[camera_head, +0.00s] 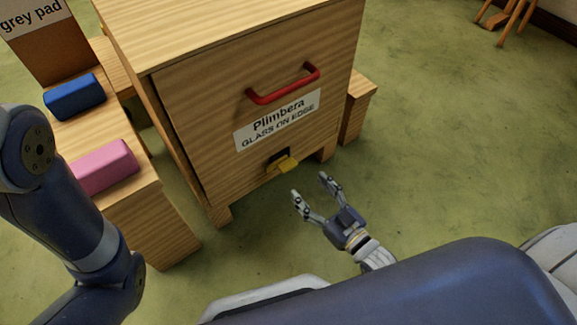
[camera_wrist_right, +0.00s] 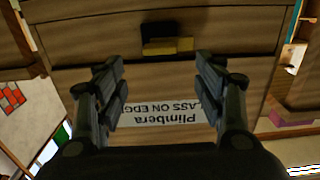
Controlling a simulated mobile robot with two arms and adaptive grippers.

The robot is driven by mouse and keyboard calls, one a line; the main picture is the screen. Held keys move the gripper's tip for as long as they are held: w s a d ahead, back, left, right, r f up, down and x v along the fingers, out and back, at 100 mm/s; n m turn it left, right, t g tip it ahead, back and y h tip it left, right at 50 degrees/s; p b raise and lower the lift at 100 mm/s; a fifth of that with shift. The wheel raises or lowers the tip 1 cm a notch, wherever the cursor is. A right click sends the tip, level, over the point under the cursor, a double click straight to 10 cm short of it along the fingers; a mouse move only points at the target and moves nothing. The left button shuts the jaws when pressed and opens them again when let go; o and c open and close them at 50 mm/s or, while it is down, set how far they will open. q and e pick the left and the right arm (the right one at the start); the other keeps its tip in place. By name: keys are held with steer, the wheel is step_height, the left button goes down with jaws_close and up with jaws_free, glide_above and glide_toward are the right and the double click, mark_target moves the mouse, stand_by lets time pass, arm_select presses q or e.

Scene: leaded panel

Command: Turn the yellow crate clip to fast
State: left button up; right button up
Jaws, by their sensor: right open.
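The yellow crate clip (camera_head: 287,165) sits low on the front of a wooden crate (camera_head: 190,110), below its label. The clip also shows in the right wrist view (camera_wrist_right: 168,46), set against a dark slot. My right gripper (camera_head: 310,183) is open and empty, just in front of and a little below the clip in the head view. In the right wrist view its two fingers (camera_wrist_right: 160,85) are spread apart, with the clip beyond them and between them. They do not appear to touch it. My left arm shows at the left of the head view, but its gripper is out of view.
A red handle (camera_head: 284,84) and a white label (camera_head: 277,119) reading "Plimbera GLASS ON EDGE" are on the crate's front. A wooden bench (camera_head: 150,200) at left bears a blue block (camera_head: 75,97) and a pink block (camera_head: 103,167).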

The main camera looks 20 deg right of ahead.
mark_target(291, 168)
steer(key=b+x, duration=0.3)
steer(key=x, duration=0.4)
steer(key=shift+w+a+f+b, duration=0.1)
steer(key=shift+w+f+b, duration=0.15)
steer(key=shift+b, duration=0.1)
steer(key=shift+w+a+r, duration=0.15)
steer(key=shift+w+a, duration=0.05)
steer(key=shift+w, duration=0.3)
steer(key=c, duration=1.1)
